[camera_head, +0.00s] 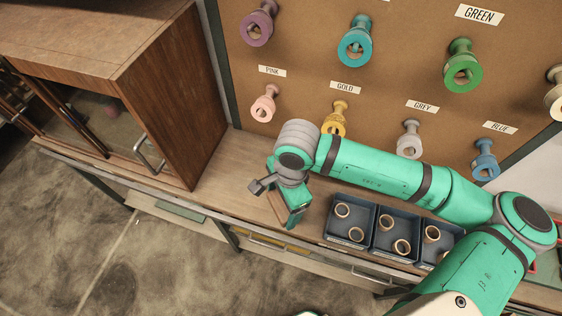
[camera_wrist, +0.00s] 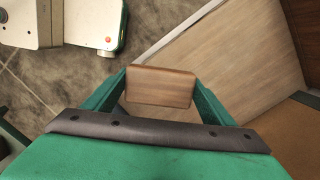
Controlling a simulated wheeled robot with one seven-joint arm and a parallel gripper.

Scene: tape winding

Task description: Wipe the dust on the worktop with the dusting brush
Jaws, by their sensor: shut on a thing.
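The worktop (camera_head: 225,180) is a long wooden bench top below the pegboard. It also shows in the wrist view as pale wood (camera_wrist: 235,60). My gripper (camera_head: 285,205) is over the worktop, left of the dark trays. In the wrist view my gripper (camera_wrist: 160,92) is shut on a brown wooden block, the dusting brush (camera_wrist: 160,86), which sits between the two green fingers. The brush's bristles are hidden beneath the block. I cannot tell from these frames whether the brush touches the worktop. I cannot make out any dust on the wood.
Dark trays (camera_head: 351,238) with wooden rings stand right of my gripper. A wooden cabinet (camera_head: 180,100) with a glass front stands at the left. Tape spools hang on pegs on the brown board (camera_head: 310,80) behind. The worktop between cabinet and trays looks clear.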

